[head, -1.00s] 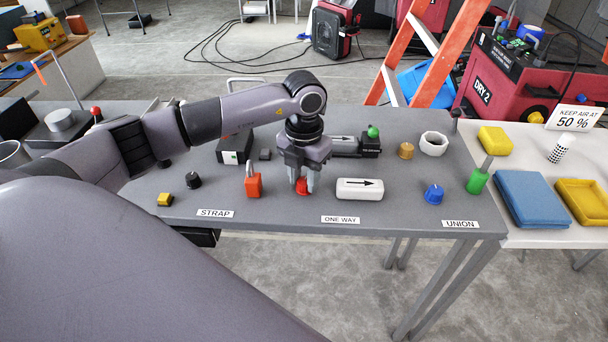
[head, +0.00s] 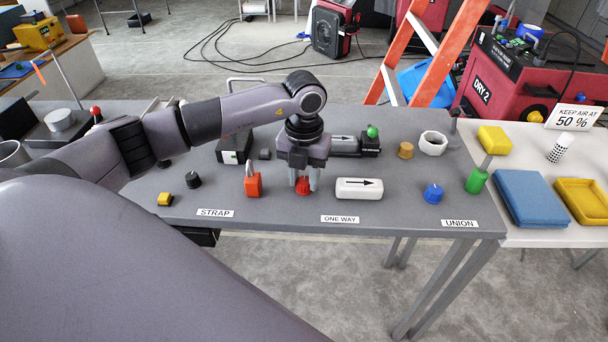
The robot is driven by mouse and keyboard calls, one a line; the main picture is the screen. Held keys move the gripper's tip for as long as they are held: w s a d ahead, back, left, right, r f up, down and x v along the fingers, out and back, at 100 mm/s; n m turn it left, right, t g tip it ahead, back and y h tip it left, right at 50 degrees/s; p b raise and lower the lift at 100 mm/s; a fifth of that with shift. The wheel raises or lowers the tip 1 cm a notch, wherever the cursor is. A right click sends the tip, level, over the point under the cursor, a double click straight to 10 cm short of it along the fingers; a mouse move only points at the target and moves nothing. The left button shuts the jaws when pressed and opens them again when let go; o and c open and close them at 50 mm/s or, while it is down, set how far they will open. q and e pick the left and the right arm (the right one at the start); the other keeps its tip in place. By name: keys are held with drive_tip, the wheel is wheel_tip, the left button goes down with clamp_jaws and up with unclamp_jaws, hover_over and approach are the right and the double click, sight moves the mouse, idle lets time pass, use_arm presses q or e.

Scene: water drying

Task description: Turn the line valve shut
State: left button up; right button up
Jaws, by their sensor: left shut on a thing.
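A small red valve knob (head: 303,187) stands on the grey bench, behind the ONE WAY label (head: 340,219). My left gripper (head: 304,184) points straight down over it. Its two fingers are on the left and right sides of the knob and shut on it. The gripper body above hides part of the knob, and any pointer mark on it is too small to read. My right gripper is not in view.
Behind is a dark fitting with a green knob (head: 372,132). A blue knob (head: 433,194) and green bottle (head: 477,181) stand further right.

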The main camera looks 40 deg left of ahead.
sight(304, 181)
use_arm(q)
drive_tip(key=o, duration=1)
drive_tip(key=shift+o, duration=0.2)
drive_tip(key=shift+r, duration=0.1)
wheel_tip(304, 181, up, 7)
drive_tip(key=shift+r+b, duration=0.1)
drive_tip(key=shift+b, duration=0.3)
